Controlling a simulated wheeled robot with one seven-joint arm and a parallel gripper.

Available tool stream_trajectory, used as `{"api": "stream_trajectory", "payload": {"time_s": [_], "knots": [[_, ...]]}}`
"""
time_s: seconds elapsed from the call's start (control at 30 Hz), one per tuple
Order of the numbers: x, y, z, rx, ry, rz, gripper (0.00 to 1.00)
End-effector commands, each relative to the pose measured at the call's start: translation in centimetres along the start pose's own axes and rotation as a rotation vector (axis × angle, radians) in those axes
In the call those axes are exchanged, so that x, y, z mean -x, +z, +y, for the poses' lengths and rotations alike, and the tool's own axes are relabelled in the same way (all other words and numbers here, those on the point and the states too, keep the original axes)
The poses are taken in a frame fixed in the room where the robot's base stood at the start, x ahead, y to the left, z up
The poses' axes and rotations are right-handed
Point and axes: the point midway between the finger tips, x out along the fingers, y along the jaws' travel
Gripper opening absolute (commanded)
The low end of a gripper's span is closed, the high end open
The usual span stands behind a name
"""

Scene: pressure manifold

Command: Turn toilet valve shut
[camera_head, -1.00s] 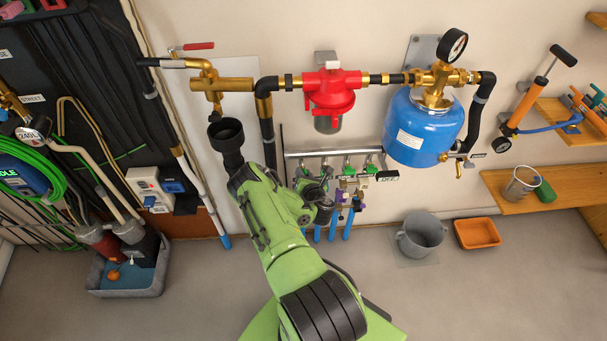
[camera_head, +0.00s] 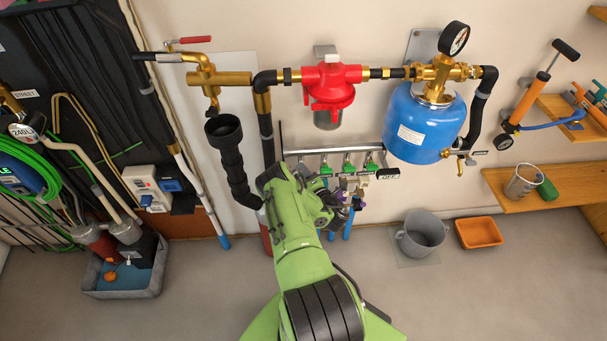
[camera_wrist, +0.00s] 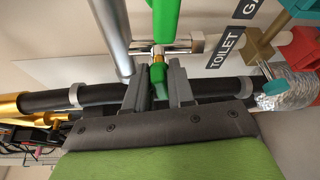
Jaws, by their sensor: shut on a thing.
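The toilet valve's green handle (camera_wrist: 158,73) shows in the wrist view, crossing a silver valve fitting (camera_wrist: 185,46) beside a black TOILET label (camera_wrist: 225,50). My gripper (camera_wrist: 160,92) has its two grey fingers on either side of the handle's lower end and is shut on it. Another green part (camera_wrist: 165,15) reaches to the top edge above the fitting. In the head view my green arm covers the left part of the manifold, and the fingers and gripped handle are hidden there. Other green valve handles (camera_head: 347,168) show along the silver manifold bar (camera_head: 330,151).
A black drain funnel (camera_head: 224,130) and pipe stand left of my arm. A red filter (camera_head: 331,88) and blue tank (camera_head: 422,125) hang above and right. A grey bucket (camera_head: 421,234) and orange tray (camera_head: 478,232) are on the floor at right.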

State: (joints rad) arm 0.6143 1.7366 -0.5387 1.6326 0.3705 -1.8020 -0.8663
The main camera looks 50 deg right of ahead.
Motion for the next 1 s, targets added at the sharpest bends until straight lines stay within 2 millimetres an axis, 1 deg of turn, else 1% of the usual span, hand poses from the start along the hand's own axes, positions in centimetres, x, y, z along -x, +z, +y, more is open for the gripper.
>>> {"api": "stream_trajectory", "payload": {"time_s": [0.2, 0.4, 0.97, 1.0], "knots": [[0.01, 0.08, -0.15, -0.114, 0.047, -0.002, 0.00], [0.00, 0.03, -0.13, -0.174, 0.072, -0.001, 0.00], [0.02, 0.03, -0.13, -0.200, 0.081, -0.002, 0.00], [0.02, 0.03, -0.13, -0.199, 0.081, -0.002, 0.28]]}}
